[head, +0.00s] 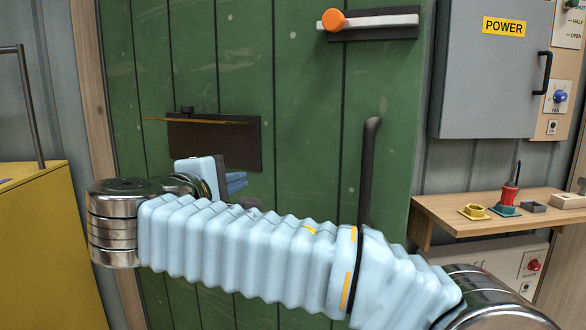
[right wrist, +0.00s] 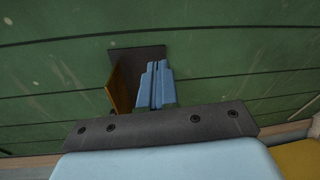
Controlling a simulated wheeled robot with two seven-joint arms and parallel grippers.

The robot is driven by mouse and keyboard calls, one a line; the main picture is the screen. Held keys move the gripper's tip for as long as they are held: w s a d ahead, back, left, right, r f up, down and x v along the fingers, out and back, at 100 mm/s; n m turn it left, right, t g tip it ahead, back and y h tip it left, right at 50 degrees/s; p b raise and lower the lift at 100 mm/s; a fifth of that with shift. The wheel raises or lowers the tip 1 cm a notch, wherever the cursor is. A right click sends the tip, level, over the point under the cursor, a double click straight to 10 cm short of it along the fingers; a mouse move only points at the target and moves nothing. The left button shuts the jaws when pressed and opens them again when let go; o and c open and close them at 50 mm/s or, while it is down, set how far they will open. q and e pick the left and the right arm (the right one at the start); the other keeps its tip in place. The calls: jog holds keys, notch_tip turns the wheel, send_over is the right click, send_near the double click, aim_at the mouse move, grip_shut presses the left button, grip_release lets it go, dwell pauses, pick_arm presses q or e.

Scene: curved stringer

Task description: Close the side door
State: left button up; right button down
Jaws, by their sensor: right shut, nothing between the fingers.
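The side door (head: 310,150) is green and planked, with a dark vertical handle (head: 369,170) at its right side. It stands roughly flush with the wooden post on its left; its right edge is partly covered, so I cannot tell whether it is fully shut. It fills the right wrist view (right wrist: 230,55). A dark plate with a brass flap (head: 213,137) is on the door. My right gripper (head: 237,182) is shut and empty, its blue fingers just below the plate in the head view. In the right wrist view, the fingers (right wrist: 157,85) point at the plate beside the flap; contact is unclear. My left gripper is not in view.
A lever with an orange knob (head: 334,20) is high on the door. A grey power box (head: 487,90) hangs at right above a wooden shelf (head: 440,219) with small items. A yellow cabinet (head: 45,240) stands at left. My right arm crosses the lower door.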

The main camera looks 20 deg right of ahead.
jog(key=s+d+r+m+h, duration=0.3)
jog(key=s+d+r, duration=0.15)
jog(key=r, duration=0.35)
send_near(309, 123)
jog(key=x, duration=0.7)
jog(key=shift+a+r+p, duration=0.1)
jog(key=shift+p, duration=0.25)
